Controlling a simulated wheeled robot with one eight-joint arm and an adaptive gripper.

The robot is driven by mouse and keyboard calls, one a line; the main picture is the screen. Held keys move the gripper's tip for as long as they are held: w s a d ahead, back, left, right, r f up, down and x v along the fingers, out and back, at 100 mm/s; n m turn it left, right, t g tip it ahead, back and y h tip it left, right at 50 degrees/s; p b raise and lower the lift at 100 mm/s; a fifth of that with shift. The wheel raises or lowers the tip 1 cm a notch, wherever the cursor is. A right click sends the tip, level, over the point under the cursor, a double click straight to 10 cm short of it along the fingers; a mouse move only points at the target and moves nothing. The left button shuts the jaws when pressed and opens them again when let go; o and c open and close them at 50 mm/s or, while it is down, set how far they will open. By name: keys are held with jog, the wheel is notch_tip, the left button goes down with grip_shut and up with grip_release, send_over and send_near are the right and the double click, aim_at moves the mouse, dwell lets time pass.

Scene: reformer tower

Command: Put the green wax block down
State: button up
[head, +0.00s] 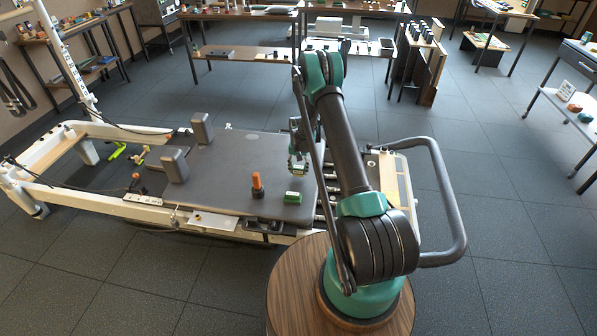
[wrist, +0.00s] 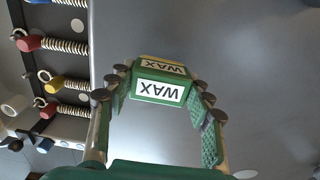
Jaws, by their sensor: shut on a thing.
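The green wax block (wrist: 160,88) has white labels reading WAX and sits between the fingertips of my gripper (wrist: 162,82) in the wrist view. My gripper is shut on it, with grey carriage surface behind. In the head view my gripper (head: 298,158) is over the right part of the padded carriage (head: 228,160), with a small green thing at its tips. Whether the held block touches the carriage I cannot tell. Another small green block (head: 293,197) with a pale label lies on the carriage, nearer to me.
An orange and black upright object (head: 257,185) stands left of the green block on the carriage. Two grey shoulder rests (head: 174,165) rise at the left. Coloured springs (wrist: 62,45) lie along the carriage's edge. The middle of the carriage is clear.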

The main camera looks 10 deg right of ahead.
jog(key=shift+f, duration=0.6)
jog(key=shift+f, duration=0.1)
jog(key=o, duration=1)
jog(key=shift+o, duration=0.2)
